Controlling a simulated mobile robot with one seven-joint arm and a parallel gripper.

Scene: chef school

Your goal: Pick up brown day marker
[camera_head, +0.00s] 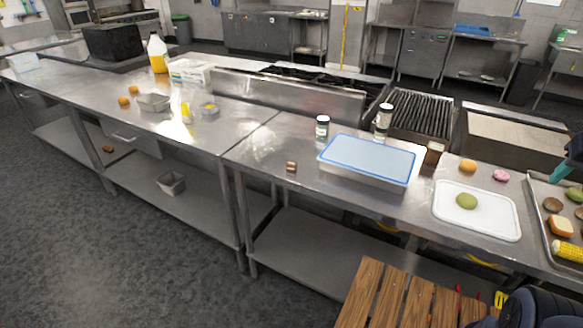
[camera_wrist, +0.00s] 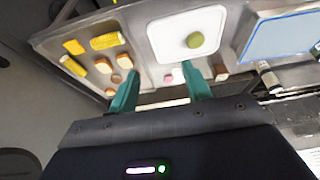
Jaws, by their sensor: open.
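I cannot tell for certain which thing is the brown day marker. A small brown piece with a pale band (camera_head: 291,167) lies on the steel counter, left of the blue-lidded container (camera_head: 367,160). A larger brown block-like item (camera_head: 433,153) stands at that container's far right corner. My gripper (camera_wrist: 160,72) shows two teal fingers, apart, with nothing between them. In the head view part of it shows at the right edge, over the tray side, far from the small brown piece. In the wrist view the fingers point toward the white cutting board (camera_wrist: 168,42).
The cutting board holds a green round item (camera_head: 466,201). A metal tray (camera_head: 540,215) with bread and corn lies at the right. Two jars (camera_head: 322,128) (camera_head: 383,121) stand behind the container. A wooden slatted surface (camera_head: 400,300) is in front. Counter left of the small brown piece is clear.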

